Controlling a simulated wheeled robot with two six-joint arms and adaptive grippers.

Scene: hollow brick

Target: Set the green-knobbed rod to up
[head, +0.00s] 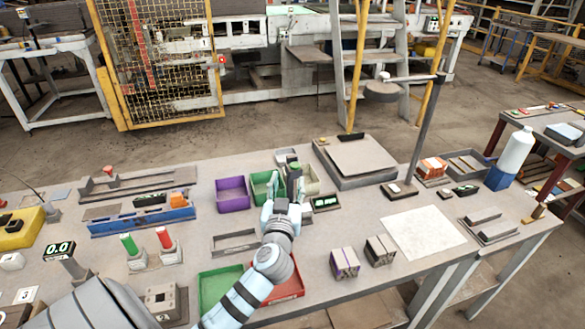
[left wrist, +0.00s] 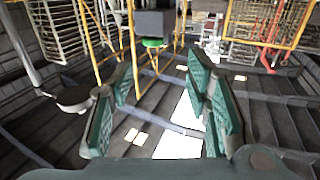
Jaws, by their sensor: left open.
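The green-knobbed rod (head: 128,243) stands on a small pale base at the left of the workbench, left of a similar red-knobbed rod (head: 164,238). Both lean slightly to the left in the head view; I cannot tell the exact setting. My left gripper (head: 289,178) is well to the right of the rods, in front of the green bin and a beige bin. Its jaws are open and empty; the green finger pads stand apart in the left wrist view (left wrist: 165,105). That view faces the hall, and I cannot make out the rods there. My right gripper is not in view.
A blue tray (head: 140,222) lies behind the rods. A purple bin (head: 231,194) and a green bin (head: 260,186) stand near the gripper. A numeric display (head: 60,251) is left of the rods. A green tray (head: 218,288) and a red tray (head: 284,288) lie in front.

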